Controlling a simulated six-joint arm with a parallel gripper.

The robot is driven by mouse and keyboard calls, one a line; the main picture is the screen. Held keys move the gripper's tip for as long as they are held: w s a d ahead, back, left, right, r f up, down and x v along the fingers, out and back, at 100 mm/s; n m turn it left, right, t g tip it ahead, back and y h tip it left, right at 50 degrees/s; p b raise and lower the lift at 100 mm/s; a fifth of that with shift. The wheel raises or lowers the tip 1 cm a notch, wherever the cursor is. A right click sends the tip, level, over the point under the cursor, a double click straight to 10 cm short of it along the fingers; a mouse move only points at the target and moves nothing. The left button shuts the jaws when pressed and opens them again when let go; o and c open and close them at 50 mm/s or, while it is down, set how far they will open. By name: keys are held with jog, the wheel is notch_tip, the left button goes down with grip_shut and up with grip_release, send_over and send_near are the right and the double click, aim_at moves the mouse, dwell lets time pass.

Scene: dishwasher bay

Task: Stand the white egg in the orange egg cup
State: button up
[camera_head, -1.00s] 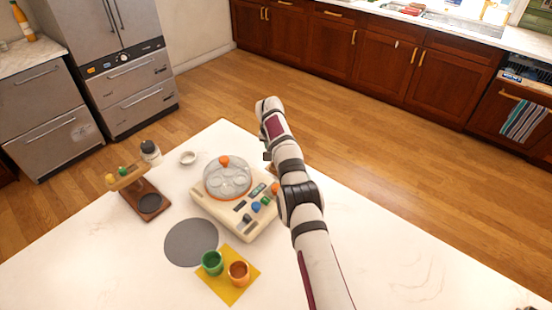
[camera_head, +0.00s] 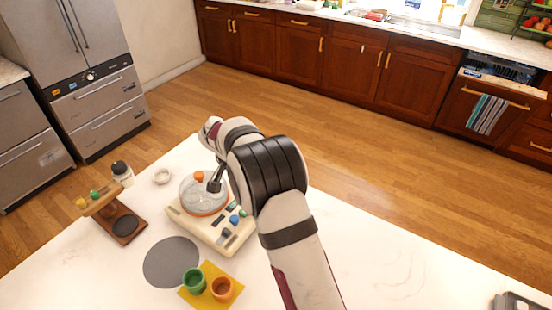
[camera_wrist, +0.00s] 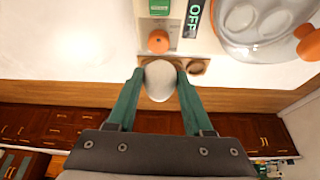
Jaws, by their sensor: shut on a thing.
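The white egg (camera_wrist: 160,82) is between the two green fingers of my gripper (camera_wrist: 160,72) in the wrist view, and the gripper is shut on it. In the head view the egg is hidden by my arm, which reaches over the right side of the egg cooker. The orange egg cup (camera_head: 222,290) stands upright and looks empty on a yellow mat (camera_head: 190,299) at the front of the table. It is well in front of the cooker, away from my gripper, and is not visible in the wrist view.
A green cup (camera_head: 194,281) stands close beside the orange one. A grey round mat (camera_head: 170,262) lies behind them. The cream egg cooker (camera_head: 205,232) has a clear domed lid (camera_head: 196,192). A wooden stand (camera_head: 103,205) is at left. The right of the table is mostly clear.

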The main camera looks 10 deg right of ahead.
jog(key=s+a+m, duration=0.1)
jog(key=s+a, duration=0.1)
jog(key=s+a+m+g, duration=0.1)
jog(key=s+a+m, duration=0.1)
jog(key=s, duration=0.1)
jog(key=s+a+m+h, duration=0.1)
jog(key=s+a+m, duration=0.1)
jog(key=s+a, duration=0.1)
jog(key=shift+s+a+f+g, duration=0.1)
jog(key=shift+s+f+g, duration=0.1)
jog(key=shift+g, duration=0.2)
jog(key=s+a+r+m+g, duration=0.1)
jog(key=s+a+m+g, duration=0.1)
jog(key=s+m, duration=0.35)
jog(key=s+a+m+g, duration=0.1)
jog(key=s+a+m, duration=0.15)
jog(key=s, duration=0.55)
jog(key=shift+s+f, duration=0.1)
jog(key=shift+f, duration=2.75)
jog(key=shift+f, duration=0.55)
jog(key=o, duration=1)
